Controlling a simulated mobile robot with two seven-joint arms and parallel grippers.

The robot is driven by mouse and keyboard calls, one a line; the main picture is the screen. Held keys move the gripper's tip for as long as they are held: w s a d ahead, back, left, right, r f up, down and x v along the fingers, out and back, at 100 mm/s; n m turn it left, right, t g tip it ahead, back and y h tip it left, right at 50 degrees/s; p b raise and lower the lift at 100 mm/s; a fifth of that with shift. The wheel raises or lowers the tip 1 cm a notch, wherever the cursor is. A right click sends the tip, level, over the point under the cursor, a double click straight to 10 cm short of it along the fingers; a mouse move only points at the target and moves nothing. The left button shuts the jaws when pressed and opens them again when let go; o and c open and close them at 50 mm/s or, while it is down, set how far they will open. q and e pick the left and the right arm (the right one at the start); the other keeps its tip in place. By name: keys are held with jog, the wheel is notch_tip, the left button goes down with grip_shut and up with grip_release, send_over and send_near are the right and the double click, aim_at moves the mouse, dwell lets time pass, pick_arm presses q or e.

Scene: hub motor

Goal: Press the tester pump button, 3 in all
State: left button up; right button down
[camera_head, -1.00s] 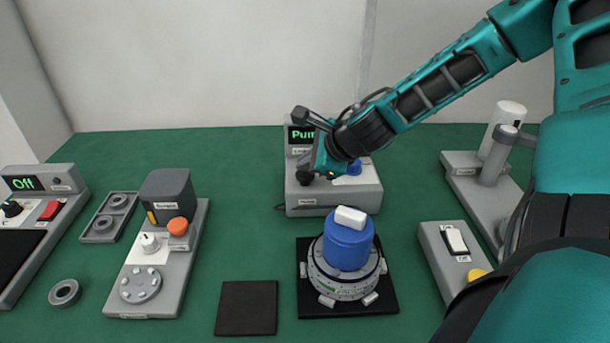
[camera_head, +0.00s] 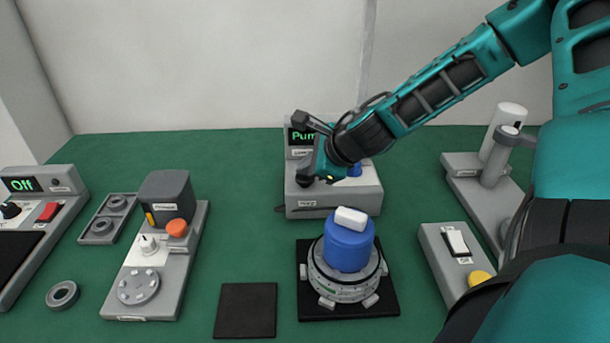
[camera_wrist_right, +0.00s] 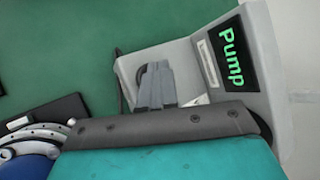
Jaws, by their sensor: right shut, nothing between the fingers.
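The tester (camera_head: 335,202) is a light grey box at the back middle. Its screen (camera_head: 299,136) glows green with "Pump", which also reads in the right wrist view (camera_wrist_right: 231,56). My right gripper (camera_head: 306,180) is over the left part of the tester's top, shut and empty. In the right wrist view its grey fingers (camera_wrist_right: 154,77) point down at a dark round part of the tester, largely hidden behind them. Whether they touch it I cannot tell. A blue knob (camera_head: 355,170) shows partly behind the gripper. My left gripper is not in view.
A blue-topped hub motor (camera_head: 347,246) stands on a black pad in front of the tester. A grey unit with an orange button (camera_head: 177,227) is at left. A switch box (camera_head: 452,250) and a grey stand (camera_head: 470,165) are at right. A bare black pad (camera_head: 246,310) lies in front.

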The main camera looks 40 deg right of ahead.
aim_at(307, 178)
jog(key=shift+f+b, duration=0.55)
jog(key=shift+f, duration=0.1)
dwell(0.3)
jog(key=shift+r, duration=0.1)
jog(key=shift+r+p, duration=1.25)
jog(key=shift+r, duration=0.1)
notch_tip(307, 178, up, 5)
jog(key=p, duration=0.4)
dwell(2.2)
